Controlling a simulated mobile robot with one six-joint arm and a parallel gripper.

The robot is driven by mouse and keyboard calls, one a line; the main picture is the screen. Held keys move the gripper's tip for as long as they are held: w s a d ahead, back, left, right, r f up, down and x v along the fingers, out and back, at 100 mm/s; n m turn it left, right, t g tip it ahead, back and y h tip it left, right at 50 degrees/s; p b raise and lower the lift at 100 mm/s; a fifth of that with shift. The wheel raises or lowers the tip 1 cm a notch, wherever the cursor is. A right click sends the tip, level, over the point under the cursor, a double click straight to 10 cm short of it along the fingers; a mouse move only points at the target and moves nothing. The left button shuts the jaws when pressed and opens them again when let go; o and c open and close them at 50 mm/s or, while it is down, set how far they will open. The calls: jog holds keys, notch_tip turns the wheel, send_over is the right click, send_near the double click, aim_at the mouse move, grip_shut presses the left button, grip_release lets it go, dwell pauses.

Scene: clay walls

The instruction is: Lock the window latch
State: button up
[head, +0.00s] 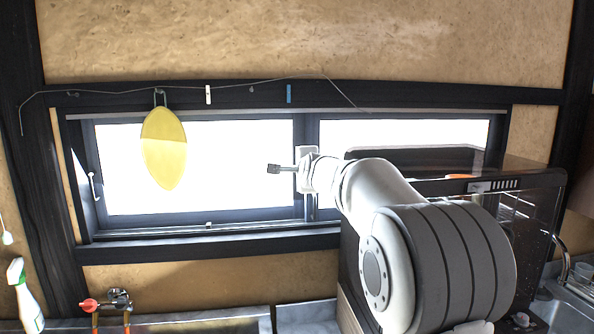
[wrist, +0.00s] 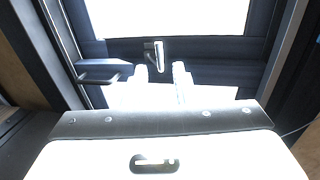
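In the wrist view a small metal latch with a pale upright lever (wrist: 159,56) sits on the dark window frame below the bright pane. In the head view a small latch-like fitting (head: 208,225) shows on the bottom rail of the left pane; I cannot tell for sure that it is the same one. My gripper (head: 273,169) is in front of the window near the middle post. In the wrist view its two pale fingers (wrist: 157,88) stand apart, just below the latch in the picture. They look empty, and glare washes out their edges. No contact with the latch shows.
A pale handle (head: 93,186) is on the left side of the window. A yellow oval item (head: 164,148) hangs before the left pane. A dark cabinet-like appliance (head: 530,200) stands at right. A spray bottle (head: 24,295) and red-handled tap (head: 90,304) are below left.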

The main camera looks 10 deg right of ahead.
jog(key=p+x, duration=0.1)
jog(key=x, duration=0.6)
jog(key=shift+w+f+p, duration=0.1)
jog(key=shift+w+p, duration=0.2)
jog(key=shift+p, duration=0.05)
jog(key=shift+c, duration=0.3)
grip_shut()
